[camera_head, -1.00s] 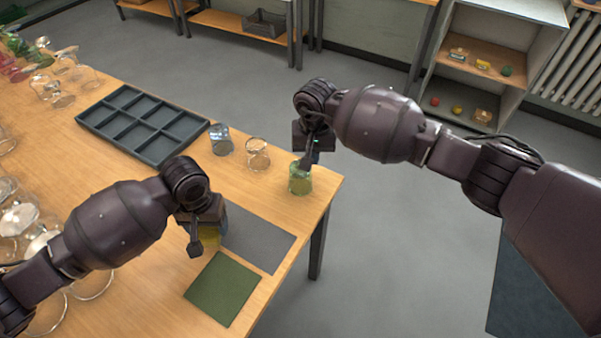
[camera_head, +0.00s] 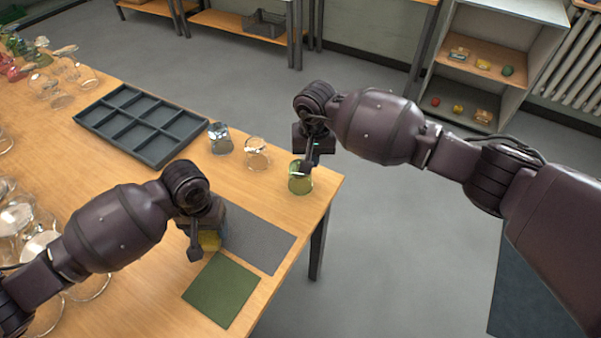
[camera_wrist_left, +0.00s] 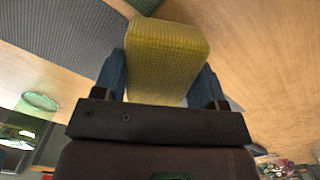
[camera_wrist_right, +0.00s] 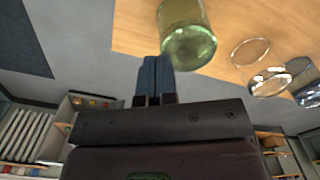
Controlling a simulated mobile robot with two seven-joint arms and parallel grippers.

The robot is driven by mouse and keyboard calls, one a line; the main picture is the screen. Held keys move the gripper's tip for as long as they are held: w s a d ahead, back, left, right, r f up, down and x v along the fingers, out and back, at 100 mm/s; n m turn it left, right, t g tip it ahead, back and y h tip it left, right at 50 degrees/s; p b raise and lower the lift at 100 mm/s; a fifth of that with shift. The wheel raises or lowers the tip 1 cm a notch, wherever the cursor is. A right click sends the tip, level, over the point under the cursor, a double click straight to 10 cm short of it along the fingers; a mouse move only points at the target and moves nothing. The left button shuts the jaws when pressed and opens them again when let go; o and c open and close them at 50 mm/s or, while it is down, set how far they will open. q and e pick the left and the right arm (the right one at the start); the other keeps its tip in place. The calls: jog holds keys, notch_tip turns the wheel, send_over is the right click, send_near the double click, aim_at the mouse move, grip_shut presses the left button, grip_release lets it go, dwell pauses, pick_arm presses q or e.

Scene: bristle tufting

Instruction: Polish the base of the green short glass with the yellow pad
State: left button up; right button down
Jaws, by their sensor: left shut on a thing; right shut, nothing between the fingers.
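The green short glass (camera_head: 300,180) stands near the table's right corner, base up as far as I can tell. It also shows in the right wrist view (camera_wrist_right: 188,40). My right gripper (camera_wrist_right: 154,62) is shut and empty, right beside the glass; I cannot tell whether they touch. My left gripper (camera_head: 204,240) is shut on the yellow pad (camera_wrist_left: 165,60), which sits between its blue fingers.
A grey mat (camera_head: 255,242) and a green mat (camera_head: 222,290) lie at the table's front. A dark divided tray (camera_head: 140,124) lies behind. Several glasses crowd the left side.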

pick_arm(q)
jog(key=shift+f, duration=0.4)
pick_arm(e)
jog(key=shift+f, duration=0.35)
pick_arm(q)
jog(key=shift+w+r+p, duration=0.2)
jog(key=shift+r+p, duration=0.75)
jog(key=shift+r, duration=0.75)
pick_arm(e)
notch_tip(320, 180, up, 6)
pick_arm(q)
jog(key=shift+f, duration=0.3)
pick_arm(e)
notch_tip(320, 180, up, 12)
